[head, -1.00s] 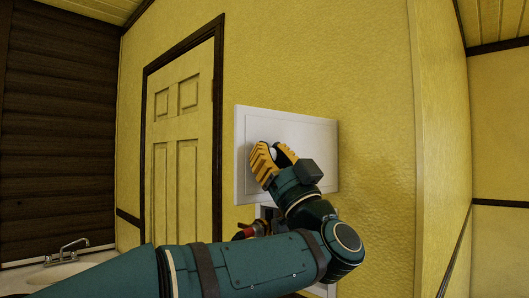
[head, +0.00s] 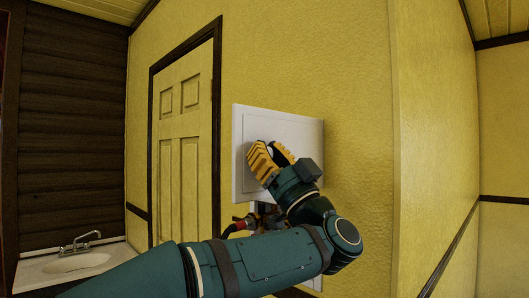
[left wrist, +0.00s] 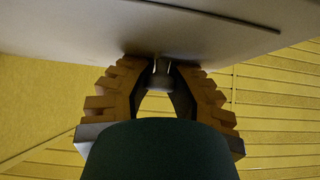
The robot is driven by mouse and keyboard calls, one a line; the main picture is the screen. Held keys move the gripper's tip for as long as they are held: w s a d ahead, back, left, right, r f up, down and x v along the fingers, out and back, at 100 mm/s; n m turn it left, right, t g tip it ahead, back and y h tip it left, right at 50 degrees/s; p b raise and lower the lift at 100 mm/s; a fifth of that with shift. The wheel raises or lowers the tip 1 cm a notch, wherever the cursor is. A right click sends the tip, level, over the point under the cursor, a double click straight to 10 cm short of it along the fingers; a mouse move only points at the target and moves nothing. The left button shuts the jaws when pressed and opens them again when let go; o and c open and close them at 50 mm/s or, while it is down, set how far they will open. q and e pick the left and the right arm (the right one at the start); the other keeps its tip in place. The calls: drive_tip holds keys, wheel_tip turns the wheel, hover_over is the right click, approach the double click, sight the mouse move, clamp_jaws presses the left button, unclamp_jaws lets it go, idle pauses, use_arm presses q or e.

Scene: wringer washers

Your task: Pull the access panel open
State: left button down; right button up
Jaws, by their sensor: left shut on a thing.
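The access panel (head: 308,136) is a white rectangular plate on the yellow wall, in the middle of the head view. It appears to stand out from the wall, with fittings showing below its lower edge. My left gripper (head: 270,158) has yellow ridged fingers and is at the panel's front face. In the left wrist view, the fingers (left wrist: 162,85) are closed around a small pale knob (left wrist: 160,77) under the panel's face (left wrist: 80,25). The gripper and forearm hide much of the panel's middle and lower right. My right gripper is out of view.
A dark fitting with a red part (head: 240,224) shows below the panel, partly hidden by my arm. A closed yellow door (head: 180,135) with dark trim is to the left. A sink (head: 78,262) with a faucet is at lower left. A wall corner stands to the right.

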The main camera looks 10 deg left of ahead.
use_arm(q)
drive_tip(key=shift+r, duration=0.1)
idle(0.3)
drive_tip(key=c, duration=0.8)
unclamp_jaws()
drive_tip(key=v, duration=1.2)
